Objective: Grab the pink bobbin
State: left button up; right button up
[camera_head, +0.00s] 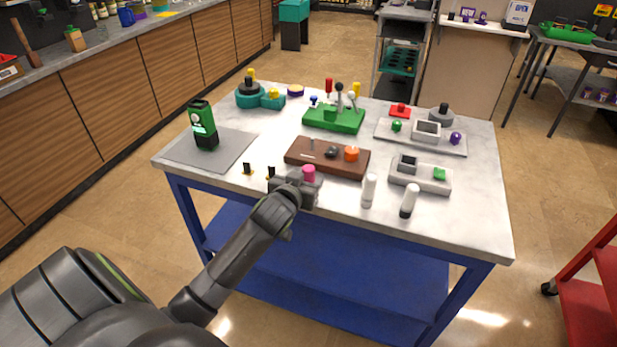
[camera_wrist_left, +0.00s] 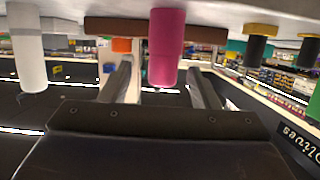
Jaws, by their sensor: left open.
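The pink bobbin (camera_head: 308,173) stands on the table near its front edge, in front of the brown block. In the left wrist view, which is upside down, the pink bobbin (camera_wrist_left: 166,45) shows as a pink cylinder. My left gripper (camera_head: 300,188) is at the table's front edge, right by the bobbin. In the wrist view my left gripper (camera_wrist_left: 160,72) is open, with one finger on each side of the bobbin in the picture. I cannot tell how deep the bobbin is between the fingers, and no contact shows. My right gripper is not in view.
White cylinders (camera_head: 369,190) stand to the right of the bobbin. Small black-and-yellow pieces (camera_head: 247,168) stand to the left. The brown block (camera_head: 296,154) with an orange knob is just behind. A grey mat (camera_head: 232,151) with a green device (camera_head: 203,124) lies at left.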

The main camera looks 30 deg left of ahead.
pick_arm(q)
jog(key=shift+p+x, duration=0.65)
jog(key=shift+x, duration=2.05)
jog(key=shift+s+a, duration=0.1)
jog(key=shift+a, duration=0.1)
jog(key=shift+c, duration=0.5)
jog(key=c, duration=1)
